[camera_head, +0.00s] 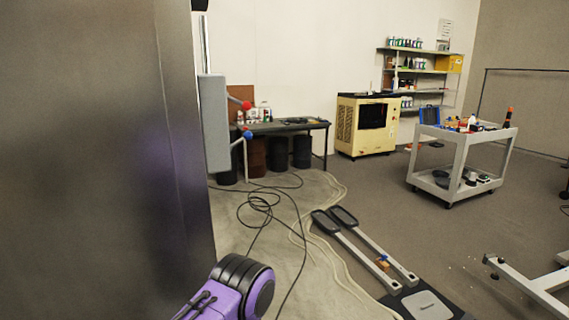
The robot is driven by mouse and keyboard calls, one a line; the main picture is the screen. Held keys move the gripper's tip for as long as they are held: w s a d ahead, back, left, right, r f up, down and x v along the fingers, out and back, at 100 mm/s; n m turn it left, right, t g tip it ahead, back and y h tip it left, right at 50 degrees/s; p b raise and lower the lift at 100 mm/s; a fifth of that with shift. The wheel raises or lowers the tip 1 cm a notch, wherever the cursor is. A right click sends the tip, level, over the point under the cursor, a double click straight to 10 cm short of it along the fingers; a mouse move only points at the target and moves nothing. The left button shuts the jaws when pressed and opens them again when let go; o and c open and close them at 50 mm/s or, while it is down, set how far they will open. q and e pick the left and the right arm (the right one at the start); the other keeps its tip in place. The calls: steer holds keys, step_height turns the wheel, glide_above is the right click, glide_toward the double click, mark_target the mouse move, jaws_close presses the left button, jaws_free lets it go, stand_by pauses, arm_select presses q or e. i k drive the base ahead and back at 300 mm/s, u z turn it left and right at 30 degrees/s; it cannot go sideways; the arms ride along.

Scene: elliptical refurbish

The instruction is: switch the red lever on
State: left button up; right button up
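The red lever is a rod ending in a red ball (246,105), on the right side of an upright grey box (214,123). It tilts from upper left down to the right. A second lever with a blue ball (248,135) sits lower on the same box, its rod slanting up to the right. The box is left of centre, beside a large dark metal panel. Neither of my grippers shows in the head view. A purple and black link of my arm shows at the bottom, below the levers and apart from them.
The dark metal panel (105,160) fills the left side. A black table (290,127) stands behind the levers. Cables (262,205) lie on the floor. An elliptical's pedals (343,215) lie at centre right. A grey cart (460,140) stands farther right, with open floor around it.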

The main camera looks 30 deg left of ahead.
mark_target(247, 106)
steer(key=i, duration=2.3)
steer(key=u, duration=2.15)
steer(key=i, duration=2.55)
steer(key=u, duration=3.6)
